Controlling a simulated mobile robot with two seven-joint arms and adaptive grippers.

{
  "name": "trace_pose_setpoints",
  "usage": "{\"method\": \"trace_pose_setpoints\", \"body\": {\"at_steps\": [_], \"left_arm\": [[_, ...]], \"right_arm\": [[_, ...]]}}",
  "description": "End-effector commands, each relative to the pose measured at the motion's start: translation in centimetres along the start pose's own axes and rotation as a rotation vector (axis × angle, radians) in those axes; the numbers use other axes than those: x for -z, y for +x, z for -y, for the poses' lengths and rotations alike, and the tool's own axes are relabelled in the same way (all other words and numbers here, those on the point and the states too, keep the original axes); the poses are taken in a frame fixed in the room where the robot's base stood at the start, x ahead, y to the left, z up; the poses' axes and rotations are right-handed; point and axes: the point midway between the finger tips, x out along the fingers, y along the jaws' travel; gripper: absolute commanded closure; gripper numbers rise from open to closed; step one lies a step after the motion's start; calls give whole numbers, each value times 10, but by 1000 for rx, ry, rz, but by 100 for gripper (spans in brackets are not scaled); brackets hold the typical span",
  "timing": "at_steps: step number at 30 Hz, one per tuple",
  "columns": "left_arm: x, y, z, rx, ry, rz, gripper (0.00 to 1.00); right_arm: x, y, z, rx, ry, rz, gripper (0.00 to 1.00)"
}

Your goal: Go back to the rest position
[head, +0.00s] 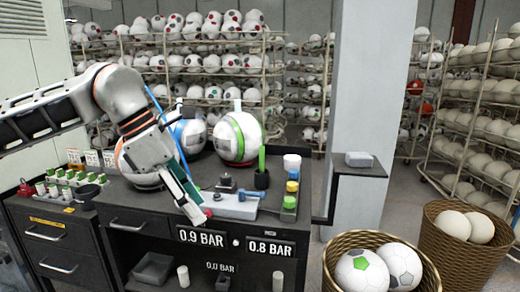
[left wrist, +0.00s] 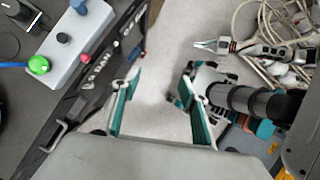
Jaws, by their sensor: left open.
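My left gripper (head: 190,205) reaches down from the left over the front edge of the dark workbench (head: 130,205). Its fingers are apart with nothing between them. In the left wrist view, the open left gripper (left wrist: 162,78) has teal pads with pale floor behind. The grey press box (head: 235,207), with knobs on top, sits beside the fingertips in the picture. It also shows at the upper left of the left wrist view (left wrist: 65,45). I cannot tell whether the fingers touch the bench edge.
A white ball with green and red marks (head: 238,137) stands on the bench behind the box. A basket (head: 335,245) of balls is at the front right. A side shelf (head: 360,171) holds a grey block. Racks of balls fill the background.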

Motion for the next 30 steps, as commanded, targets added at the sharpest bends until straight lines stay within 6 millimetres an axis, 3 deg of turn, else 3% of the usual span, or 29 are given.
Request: {"method": "trace_pose_setpoints", "body": {"at_steps": [1,8,15,23,30], "left_arm": [[-4,15,6,38,-1,24,56],[-37,71,47,225,-23,180,56],[-85,120,106,506,-150,442,56],[-126,133,140,801,-424,743,56],[-135,133,124,1029,-794,1003,56]], "right_arm": [[-1,0,0,0,0,1,100],[7,4,-4,-5,-3,-13,100],[0,2,-1,-2,-1,-1,100],[-1,2,-1,-1,-1,2,100],[-1,2,-1,-1,-1,1,100]]}}
